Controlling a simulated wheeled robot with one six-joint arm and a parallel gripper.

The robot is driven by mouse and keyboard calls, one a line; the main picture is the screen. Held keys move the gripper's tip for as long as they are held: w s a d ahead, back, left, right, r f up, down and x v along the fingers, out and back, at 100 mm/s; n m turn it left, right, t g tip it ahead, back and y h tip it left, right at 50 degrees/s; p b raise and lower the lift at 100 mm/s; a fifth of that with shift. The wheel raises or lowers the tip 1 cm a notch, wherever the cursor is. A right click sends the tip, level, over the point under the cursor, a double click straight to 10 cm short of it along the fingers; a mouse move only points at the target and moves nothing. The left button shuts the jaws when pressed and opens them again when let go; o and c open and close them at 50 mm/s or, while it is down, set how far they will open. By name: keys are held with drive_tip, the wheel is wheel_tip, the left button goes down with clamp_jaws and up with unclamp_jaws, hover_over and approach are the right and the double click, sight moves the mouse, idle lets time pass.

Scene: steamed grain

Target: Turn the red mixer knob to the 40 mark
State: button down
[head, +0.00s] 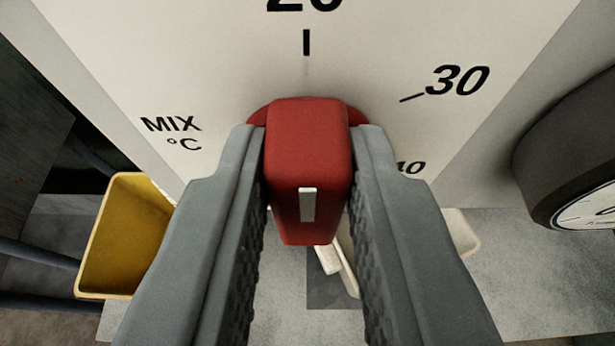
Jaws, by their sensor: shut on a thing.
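The red mixer knob (307,150) stands out from a pale panel (215,60) in the middle of the head view. My gripper (308,185) is shut on the knob, one grey finger on each side of its grip. A white mark shows on the knob's front face. The knob's grip stands upright, in line with the tick under the 20 mark (305,5), whose top is cut off. The 30 mark (457,80) is at the upper right. The 40 mark (410,168) is lower right, partly hidden by my right finger. The panel also reads "MIX °C" at the left.
A yellow container (125,235) is at the lower left. A dark round gauge (580,150) with a white dial juts in at the right. Below the knob are a whitish object (340,265) and a pale surface, partly hidden by my fingers.

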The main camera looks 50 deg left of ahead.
drive_tip(key=m, duration=0.1)
drive_tip(key=m+g+y, duration=0.1)
drive_tip(key=shift+w+d+f+m, duration=0.2)
drive_tip(key=shift+w+d+m, duration=0.05)
drive_tip(key=shift+w+m, duration=0.15)
drive_tip(key=shift+w+d+f+m+g+y, duration=0.15)
drive_tip(key=shift+f+m+y, duration=0.35)
drive_tip(key=shift+m+y, duration=1.5)
drive_tip(key=shift+w+d+f+m+g+y, duration=0.1)
drive_tip(key=shift+f+m+y, duration=0.4)
drive_tip(key=shift+m, duration=3.05)
drive_tip(key=shift+w+d+f+m+g+y, duration=0.15)
drive_tip(key=shift+f+m+y, duration=0.3)
drive_tip(key=shift+m+y, duration=1.6)
drive_tip(key=shift+s+a+m+h, duration=0.1)
drive_tip(key=shift+m+h, duration=0.7)
drive_tip(key=shift+h, duration=0.05)
